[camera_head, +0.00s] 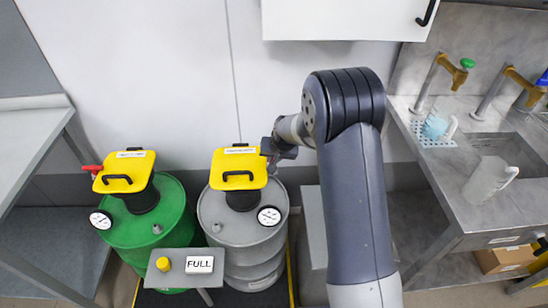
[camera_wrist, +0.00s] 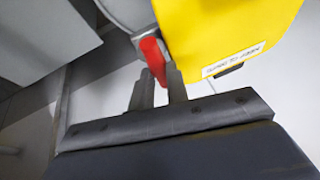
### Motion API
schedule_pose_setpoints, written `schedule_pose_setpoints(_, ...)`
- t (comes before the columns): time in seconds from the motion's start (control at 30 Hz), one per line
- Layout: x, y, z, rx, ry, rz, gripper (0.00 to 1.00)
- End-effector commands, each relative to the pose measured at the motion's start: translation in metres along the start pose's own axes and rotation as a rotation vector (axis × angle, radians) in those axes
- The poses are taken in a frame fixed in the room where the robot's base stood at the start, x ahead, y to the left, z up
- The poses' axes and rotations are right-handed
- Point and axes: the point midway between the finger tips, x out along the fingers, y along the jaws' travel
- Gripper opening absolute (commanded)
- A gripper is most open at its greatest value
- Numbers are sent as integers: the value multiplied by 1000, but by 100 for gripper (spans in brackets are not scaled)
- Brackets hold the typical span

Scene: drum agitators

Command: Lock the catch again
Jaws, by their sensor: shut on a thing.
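The grey drum (camera_head: 238,225) carries a yellow agitator head (camera_head: 228,162) with a black handle and a black neck. My gripper (camera_head: 276,150) is at the right side of that head. In the wrist view, a red catch lever (camera_wrist: 152,54) sits beside the yellow housing (camera_wrist: 215,30), and my gripper (camera_wrist: 160,84) is shut on its end. In the head view my gripper mostly hides this lever. The green drum (camera_head: 165,228) has a like yellow head (camera_head: 124,165), with a red lever (camera_head: 92,169) sticking out to the left.
A small grey stand (camera_head: 184,264) in front of the drums bears a yellow button and a "FULL" sign (camera_head: 199,264). Round gauges sit on both drums. A sink counter (camera_head: 455,185) with taps and a jug is at right, and a grey table (camera_head: 30,140) at left.

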Motion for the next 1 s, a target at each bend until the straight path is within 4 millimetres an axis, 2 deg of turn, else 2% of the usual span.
schedule_pose_setpoints(0.37,1,-1,2,169,38,72,0)
schedule_pose_setpoints(1.0,8,-4,5,628,140,260,0)
